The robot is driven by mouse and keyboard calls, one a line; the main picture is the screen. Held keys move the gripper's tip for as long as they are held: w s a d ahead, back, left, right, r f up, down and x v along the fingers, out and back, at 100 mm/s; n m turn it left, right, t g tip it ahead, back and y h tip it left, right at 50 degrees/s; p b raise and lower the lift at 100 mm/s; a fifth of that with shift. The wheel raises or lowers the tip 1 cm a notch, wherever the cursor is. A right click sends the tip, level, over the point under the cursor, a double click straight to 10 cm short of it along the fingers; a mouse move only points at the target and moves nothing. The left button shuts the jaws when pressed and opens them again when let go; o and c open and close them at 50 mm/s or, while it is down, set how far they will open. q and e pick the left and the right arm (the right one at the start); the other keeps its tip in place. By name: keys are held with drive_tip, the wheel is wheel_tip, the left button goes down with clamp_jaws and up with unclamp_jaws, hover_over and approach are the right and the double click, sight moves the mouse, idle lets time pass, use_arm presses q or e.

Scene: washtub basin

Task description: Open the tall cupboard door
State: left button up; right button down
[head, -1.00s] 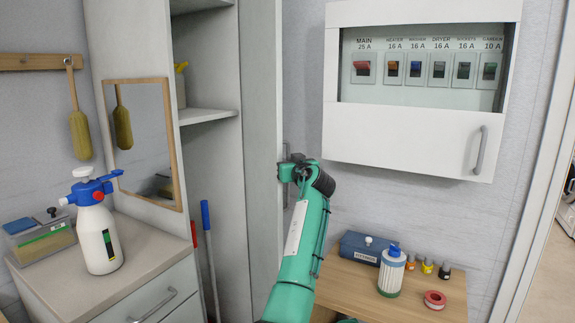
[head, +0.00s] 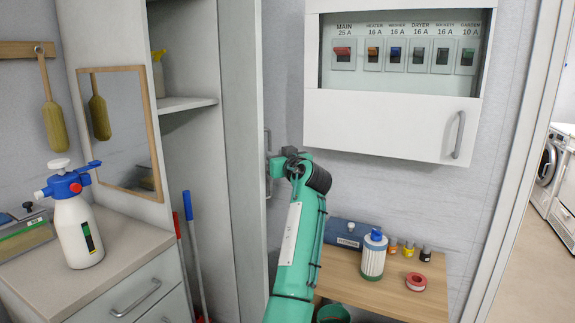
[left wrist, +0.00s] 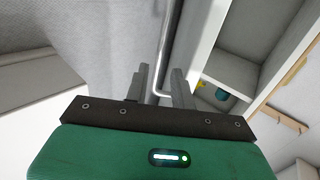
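The tall cupboard door (head: 243,180) stands wide open in the head view, swung out to the right of the cupboard's shelves (head: 186,104). Its handle is on the face turned away, toward the right; a metal bar handle (left wrist: 170,45) shows in the left wrist view. My left gripper (head: 274,164) is at this handle, beside the door's outer face. In the left wrist view, my left gripper's fingers (left wrist: 160,82) stand apart on either side of the bar, with a gap visible. My right gripper is not in view.
A white breaker box (head: 385,125) hangs on the wall to the right. Below it, a wooden table (head: 395,298) holds a blue box, a bottle and small jars. At left, a counter (head: 120,250) carries a spray bottle (head: 76,225).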

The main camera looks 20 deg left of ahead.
use_arm(q)
drive_tip(key=v, duration=0.7)
drive_tip(key=shift+s, duration=0.15)
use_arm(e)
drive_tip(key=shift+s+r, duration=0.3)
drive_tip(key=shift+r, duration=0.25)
use_arm(q)
drive_tip(key=shift+d, duration=0.15)
